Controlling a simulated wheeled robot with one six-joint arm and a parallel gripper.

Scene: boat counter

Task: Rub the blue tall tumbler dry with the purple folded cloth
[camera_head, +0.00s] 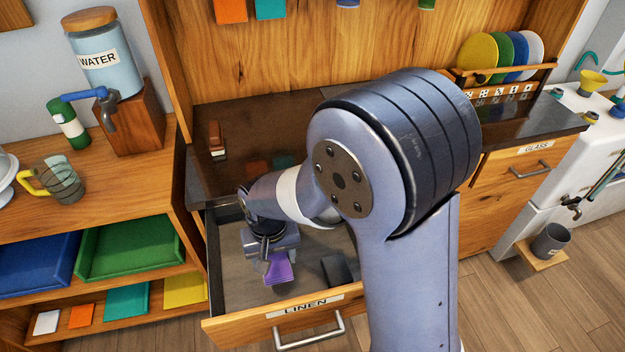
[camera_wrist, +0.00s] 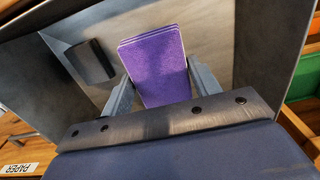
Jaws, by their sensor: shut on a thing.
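The purple folded cloth (camera_head: 279,271) is in the open drawer labelled LINEN (camera_head: 306,308). My gripper (camera_head: 270,258) is inside the drawer, shut on the cloth. In the wrist view the cloth (camera_wrist: 155,68) stands between the two fingers of my gripper (camera_wrist: 154,88), with its layered edge away from the palm. I cannot tell whether the cloth still touches the drawer floor. A small part of a blue item (camera_head: 347,3) shows at the top edge of the head view; I cannot tell whether it is the blue tall tumbler.
A dark block (camera_head: 337,270) lies in the drawer, right of the cloth. The dark counter (camera_head: 225,176) above is mostly clear, with a small brown-and-white item (camera_head: 216,138). A water dispenser (camera_head: 103,55) and trays stand left. Plates (camera_head: 500,55) stand in a rack at right.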

